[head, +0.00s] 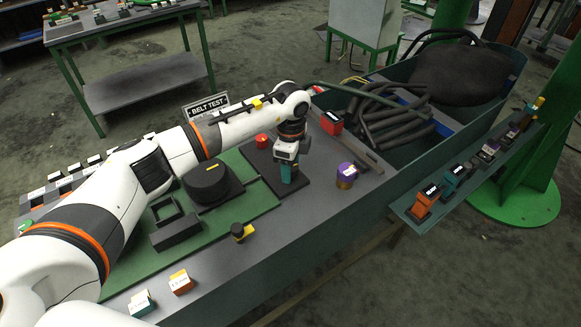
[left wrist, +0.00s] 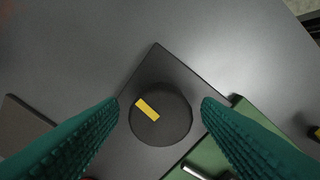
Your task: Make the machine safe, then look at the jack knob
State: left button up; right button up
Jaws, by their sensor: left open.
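My left gripper (head: 287,172) is over the dark square plate (head: 262,168) on the grey bench. Its teal fingers (left wrist: 161,103) are open with nothing gripped. In the left wrist view, a round black knob (left wrist: 162,125) with a yellow bar lies between the fingertips, on the dark plate (left wrist: 156,60). I see a gap on each side of it; I cannot tell whether the tips are down to its height. In the head view the gripper hides this knob. A red button (head: 262,141) stands by the plate. Which part is the jack knob is unclear. My right gripper is not in view.
A large black drum (head: 207,183) stands on the green plate (head: 262,200). A purple-and-gold cylinder (head: 346,174), a black-and-yellow knob (head: 240,232) and a red box (head: 331,122) are near the gripper. A "BELT TEST" sign (head: 208,105) is behind my arm. Black hoses (head: 385,118) fill the right-hand trough.

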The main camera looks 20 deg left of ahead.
pick_arm(q)
notch_tip(320, 180, up, 11)
jog(key=b, duration=0.3)
jog(key=shift+f, duration=0.15)
